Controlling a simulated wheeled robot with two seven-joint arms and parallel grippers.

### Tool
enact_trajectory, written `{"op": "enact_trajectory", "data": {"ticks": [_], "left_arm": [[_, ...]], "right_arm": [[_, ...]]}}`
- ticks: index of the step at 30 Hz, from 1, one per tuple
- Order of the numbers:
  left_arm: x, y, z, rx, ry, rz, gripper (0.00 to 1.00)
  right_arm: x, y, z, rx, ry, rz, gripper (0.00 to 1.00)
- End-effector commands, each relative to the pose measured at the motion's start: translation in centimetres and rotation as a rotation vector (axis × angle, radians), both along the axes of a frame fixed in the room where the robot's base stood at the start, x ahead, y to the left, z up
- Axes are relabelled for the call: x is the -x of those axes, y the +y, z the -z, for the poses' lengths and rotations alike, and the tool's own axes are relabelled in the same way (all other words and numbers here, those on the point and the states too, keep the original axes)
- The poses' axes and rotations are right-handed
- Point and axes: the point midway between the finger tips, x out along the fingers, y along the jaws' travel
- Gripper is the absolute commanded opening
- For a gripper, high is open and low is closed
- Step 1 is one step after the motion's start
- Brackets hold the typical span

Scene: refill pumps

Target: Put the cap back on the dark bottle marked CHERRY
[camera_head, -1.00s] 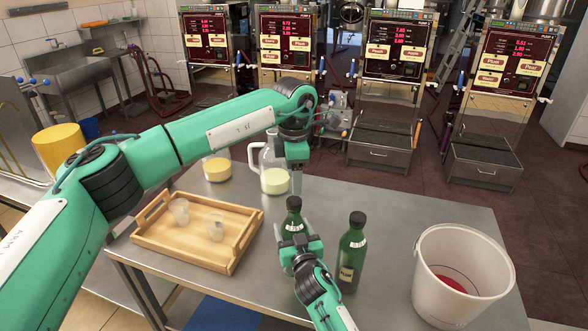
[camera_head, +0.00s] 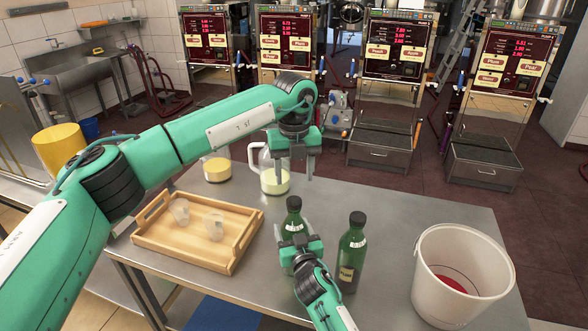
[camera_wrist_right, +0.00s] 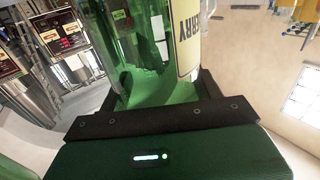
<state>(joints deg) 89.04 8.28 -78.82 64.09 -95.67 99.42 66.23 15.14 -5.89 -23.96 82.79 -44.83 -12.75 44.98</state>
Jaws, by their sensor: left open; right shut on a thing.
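The green CHERRY bottle (camera_head: 292,226) stands upright on the steel table, with a dark cap (camera_head: 293,203) on top of its neck. My left gripper (camera_head: 294,180) is open and empty, fingers pointing down, just above the cap in the picture. Whether the cap is fully seated is too small to tell.
A second capped green bottle (camera_head: 352,252), labelled PLUM, stands close on the right. A white bucket (camera_head: 440,300) is at the table's right. A wooden tray (camera_head: 190,258) with two glasses is at the left. A jug (camera_head: 274,181) and another vessel (camera_head: 217,168) stand behind.

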Motion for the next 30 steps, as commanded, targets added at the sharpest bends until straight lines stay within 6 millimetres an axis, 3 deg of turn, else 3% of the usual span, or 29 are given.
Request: {"op": "enact_trajectory", "data": {"ticks": [12,18,30], "left_arm": [[0.03,0.03,-0.44,0.0,0.001,-0.673,0.56],[0.03,0.06,-0.59,0.0,0.001,-0.924,0.56],[0.04,0.07,-0.67,-0.001,0.001,-1.068,0.56]], "right_arm": [[0.0,0.0,0.04,0.0,0.001,0.0,0.02],[0.0,0.0,0.03,0.0,0.001,0.0,0.02],[0.0,0.0,0.03,0.0,0.0,0.0,0.02]]}}
